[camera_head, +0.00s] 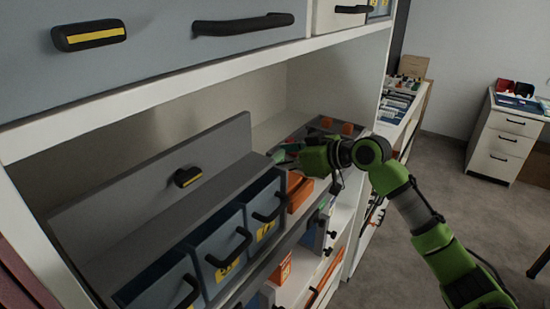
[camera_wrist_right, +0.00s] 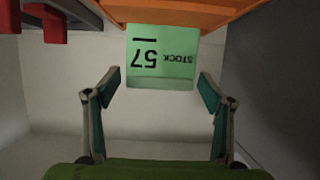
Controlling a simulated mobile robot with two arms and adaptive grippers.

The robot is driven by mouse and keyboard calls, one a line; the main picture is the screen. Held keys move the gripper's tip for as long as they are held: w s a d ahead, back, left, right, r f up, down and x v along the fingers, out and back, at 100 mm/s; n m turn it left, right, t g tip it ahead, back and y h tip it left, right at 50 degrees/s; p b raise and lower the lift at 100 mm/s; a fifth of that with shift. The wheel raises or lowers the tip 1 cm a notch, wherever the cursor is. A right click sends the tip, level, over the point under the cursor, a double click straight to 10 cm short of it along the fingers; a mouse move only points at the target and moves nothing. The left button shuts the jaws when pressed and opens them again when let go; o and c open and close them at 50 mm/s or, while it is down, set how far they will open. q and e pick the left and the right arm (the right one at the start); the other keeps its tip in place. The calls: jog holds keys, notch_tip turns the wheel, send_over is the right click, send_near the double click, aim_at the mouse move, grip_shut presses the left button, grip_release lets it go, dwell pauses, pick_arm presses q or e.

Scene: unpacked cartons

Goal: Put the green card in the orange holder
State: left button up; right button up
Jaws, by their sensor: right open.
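The green card (camera_wrist_right: 160,65) reads "STOCK 57" and appears upside down in the right wrist view. Its upper edge in that picture meets the orange holder (camera_wrist_right: 185,14); I cannot tell whether it is in the holder or only beside it. My right gripper (camera_wrist_right: 160,82) is open, with one finger on each side of the card and gaps between. In the head view the right gripper (camera_head: 287,153) reaches into the shelf from the right, above an orange piece (camera_head: 300,192) that may be the holder. The card is not clear there. My left gripper is not in view.
Grey bins with black handles (camera_head: 225,248) line the shelf's front, and a grey panel (camera_head: 150,175) stands behind them. A shelf board with drawers (camera_head: 230,50) is overhead. Red pieces (camera_wrist_right: 45,24) show at the wrist view's upper left. Open floor (camera_head: 430,170) lies to the right.

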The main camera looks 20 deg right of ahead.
jog(key=shift+s+d+r, duration=0.1)
jog(key=shift+d+r, duration=0.05)
jog(key=shift+d, duration=0.05)
jog(key=b+v, duration=0.4)
jog(key=v, duration=0.7)
jog(key=shift+s+r, duration=0.2)
jog(key=shift+r, duration=0.1)
jog(key=shift+d+f, duration=0.1)
